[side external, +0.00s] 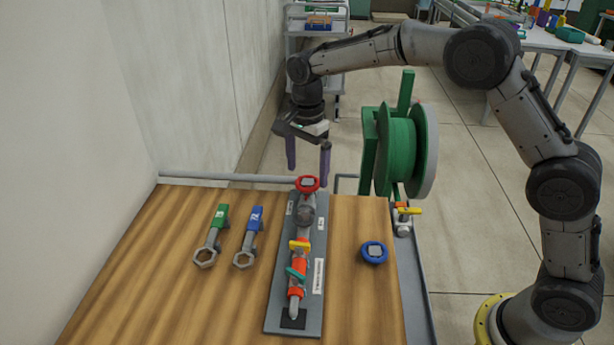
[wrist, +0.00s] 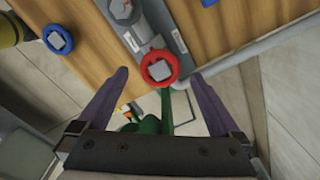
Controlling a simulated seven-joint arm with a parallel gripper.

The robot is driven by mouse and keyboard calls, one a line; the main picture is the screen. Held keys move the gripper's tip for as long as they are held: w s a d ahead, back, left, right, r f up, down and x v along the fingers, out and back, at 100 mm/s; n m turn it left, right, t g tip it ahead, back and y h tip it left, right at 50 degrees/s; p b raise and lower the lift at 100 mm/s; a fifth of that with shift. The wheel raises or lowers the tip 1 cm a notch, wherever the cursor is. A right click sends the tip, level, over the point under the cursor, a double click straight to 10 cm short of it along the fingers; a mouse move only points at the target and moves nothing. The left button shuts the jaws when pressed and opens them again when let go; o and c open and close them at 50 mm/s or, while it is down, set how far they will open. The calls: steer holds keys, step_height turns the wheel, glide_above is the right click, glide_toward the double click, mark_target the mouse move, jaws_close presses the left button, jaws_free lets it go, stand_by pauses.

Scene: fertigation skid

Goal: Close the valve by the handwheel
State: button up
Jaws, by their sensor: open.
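The red handwheel (side external: 307,184) sits on top of the valve at the far end of the grey skid plate (side external: 279,316). It also shows in the wrist view (wrist: 159,69), ahead of my fingers and roughly centred between them. My gripper (side external: 308,172) is open and empty, its two purple fingers spread wide and pointing down. In the side view it hangs above and behind the wheel. In the wrist view the fingers (wrist: 166,80) stand to either side of the wheel with clear gaps. I see no contact with the wheel.
A blue handwheel (side external: 374,253) lies on the wooden table at right. Two wrenches, green-tagged (side external: 213,235) and blue-tagged (side external: 249,236), lie at left. Yellow (side external: 300,245) and teal (side external: 296,274) handles stand along the skid. A green hose reel (side external: 397,150) stands behind the table.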

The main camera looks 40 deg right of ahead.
mark_target(308, 186)
steer(key=shift+f, duration=1.45)
